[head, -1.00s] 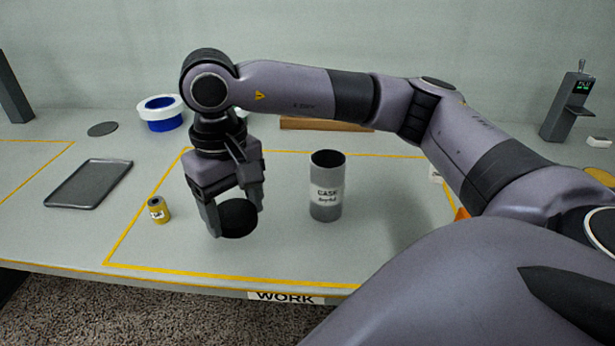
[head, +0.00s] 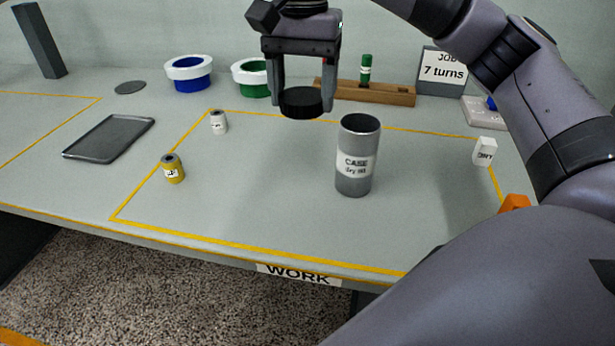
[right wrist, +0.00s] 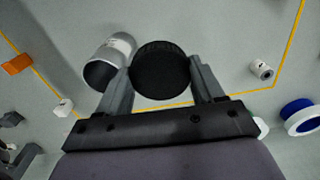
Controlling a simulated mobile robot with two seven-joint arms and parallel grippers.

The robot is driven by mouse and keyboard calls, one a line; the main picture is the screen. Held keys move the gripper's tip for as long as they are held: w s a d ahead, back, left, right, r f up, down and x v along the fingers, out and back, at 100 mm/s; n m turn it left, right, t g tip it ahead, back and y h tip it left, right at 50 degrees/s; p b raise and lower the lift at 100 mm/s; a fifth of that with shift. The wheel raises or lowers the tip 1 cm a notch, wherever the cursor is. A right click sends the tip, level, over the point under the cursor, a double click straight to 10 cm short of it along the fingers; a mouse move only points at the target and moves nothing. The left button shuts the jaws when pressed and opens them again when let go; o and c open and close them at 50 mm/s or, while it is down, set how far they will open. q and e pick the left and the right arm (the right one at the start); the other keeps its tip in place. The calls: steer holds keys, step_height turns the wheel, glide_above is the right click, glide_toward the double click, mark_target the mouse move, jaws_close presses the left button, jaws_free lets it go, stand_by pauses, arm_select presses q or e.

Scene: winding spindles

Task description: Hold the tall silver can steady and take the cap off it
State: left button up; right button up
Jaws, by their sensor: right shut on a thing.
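The tall silver can (head: 355,180) stands upright and open-topped inside the yellow outline, with a white label reading CASE. In the right wrist view the can (right wrist: 112,58) shows its open mouth beside the cap. My right gripper (head: 302,104) is shut on the black round cap (head: 303,101) and holds it in the air, up and left of the can in the head view, apart from it. The cap also shows between the fingers in the right wrist view (right wrist: 160,72). My left gripper is not in view.
A yellow spool (head: 172,170) and a small white one (head: 219,122) stand left of the can. A dark tray (head: 110,138) lies further left. Blue (head: 192,84) and green (head: 253,86) rings, a wooden rack (head: 385,94) and a "7 turns" sign (head: 443,72) stand behind.

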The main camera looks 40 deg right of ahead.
mark_target(303, 181)
step_height(303, 181, down, 14)
steer(key=shift+r+b, duration=0.1)
steer(key=shift+b, duration=0.85)
steer(key=o, duration=0.9)
steer(key=shift+f, duration=0.2)
steer(key=shift+c, duration=0.2)
steer(key=shift+r, duration=0.1)
